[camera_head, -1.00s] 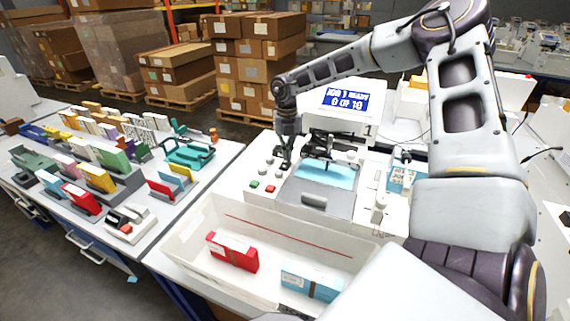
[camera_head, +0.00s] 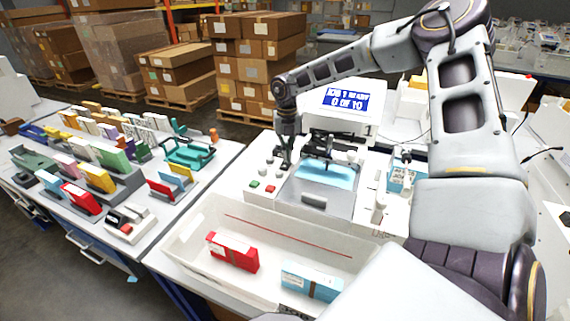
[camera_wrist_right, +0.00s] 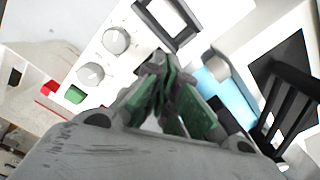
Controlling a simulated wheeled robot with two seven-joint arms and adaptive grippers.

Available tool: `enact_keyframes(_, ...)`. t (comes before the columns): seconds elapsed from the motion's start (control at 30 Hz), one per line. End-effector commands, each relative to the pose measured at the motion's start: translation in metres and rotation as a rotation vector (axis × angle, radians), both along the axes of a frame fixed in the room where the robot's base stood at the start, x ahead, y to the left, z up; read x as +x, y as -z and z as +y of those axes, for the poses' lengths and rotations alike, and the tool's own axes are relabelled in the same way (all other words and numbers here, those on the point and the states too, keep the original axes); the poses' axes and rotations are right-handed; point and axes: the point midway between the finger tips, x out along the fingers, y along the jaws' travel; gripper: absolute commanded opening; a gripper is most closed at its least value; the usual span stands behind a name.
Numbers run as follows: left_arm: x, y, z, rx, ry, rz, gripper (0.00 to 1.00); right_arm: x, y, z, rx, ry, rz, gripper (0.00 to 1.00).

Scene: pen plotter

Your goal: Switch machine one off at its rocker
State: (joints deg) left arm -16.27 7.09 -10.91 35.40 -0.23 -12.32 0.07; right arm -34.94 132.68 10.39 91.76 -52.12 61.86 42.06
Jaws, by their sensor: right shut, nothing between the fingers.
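Machine one (camera_head: 335,118), white with a "1" on its front, stands on the right bench, its blue screen (camera_head: 352,99) lit with white text. My right gripper (camera_head: 286,161) is shut and empty, pointing down at the machine's left control panel. In the wrist view its closed green-padded fingers (camera_wrist_right: 160,70) lie beside two grey knobs (camera_wrist_right: 116,40). A black-framed part (camera_wrist_right: 170,20) is just beyond the fingertips; I cannot tell whether it is the rocker, or whether the fingers touch anything. A green button (camera_head: 254,184) and red button (camera_head: 270,189) sit on the panel. My left gripper is out of view.
A white tray (camera_head: 185,247) in front of the machine holds a red box (camera_head: 232,252) and a blue box (camera_head: 311,283). A left table (camera_head: 130,262) carries many coloured pieces. Stacked cartons (camera_head: 262,60) stand behind. A floor gap separates the tables.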

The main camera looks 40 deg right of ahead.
Motion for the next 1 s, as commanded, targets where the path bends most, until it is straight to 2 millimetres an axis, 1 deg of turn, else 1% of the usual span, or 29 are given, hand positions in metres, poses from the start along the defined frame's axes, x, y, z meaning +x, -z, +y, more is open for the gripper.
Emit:
enact_keyframes(0.8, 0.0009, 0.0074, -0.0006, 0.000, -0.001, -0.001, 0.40, -0.0005, 0.0083, 0.0001, 0.000, 0.000, 0.001, 0.00)
enact_keyframes(1.0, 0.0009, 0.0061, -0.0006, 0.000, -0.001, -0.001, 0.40, -0.0009, 0.0057, 0.0002, 0.001, 0.000, 0.003, 0.00)
